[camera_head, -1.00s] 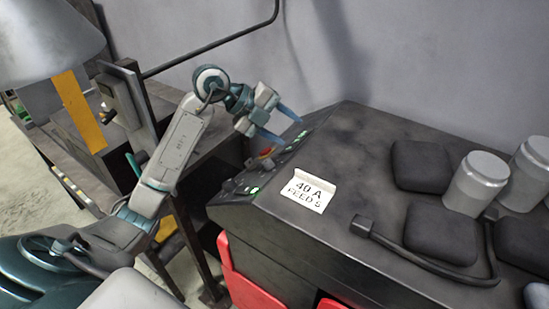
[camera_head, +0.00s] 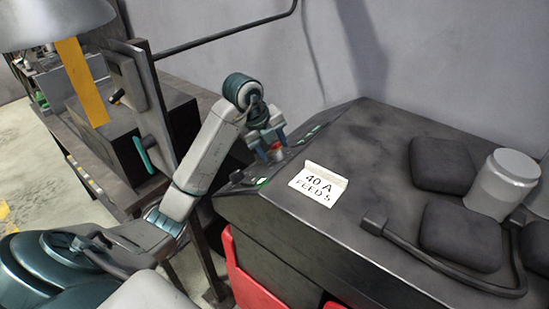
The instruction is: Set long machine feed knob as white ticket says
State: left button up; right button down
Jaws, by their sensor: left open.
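The white ticket (camera_head: 318,185) lies on top of the dark long machine (camera_head: 385,135) and reads "40 A FEED 5". The machine's sloped control panel (camera_head: 240,182) is at its left end, with small green lit displays (camera_head: 262,181). A red knob (camera_head: 276,147) shows on the panel, partly hidden by my left gripper. My left gripper (camera_head: 274,155) is open, pointing down at the panel around or just above the red knob; I cannot tell whether it touches. The knob's pointer and scale are too small to read. My right gripper is not in view.
Black pads (camera_head: 460,235), a pale cylinder (camera_head: 503,183) and a dark bent handle (camera_head: 440,262) are on the machine top to the right. Red panels (camera_head: 252,275) are on its front. A bench with a dark block and grey lamp-like shade (camera_head: 55,20) stands at left.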

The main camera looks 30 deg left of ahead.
pick_arm(q)
jog(key=shift+w+d+f, duration=0.1)
jog(key=shift+w+f, duration=0.1)
jog(key=shift+f, duration=0.5)
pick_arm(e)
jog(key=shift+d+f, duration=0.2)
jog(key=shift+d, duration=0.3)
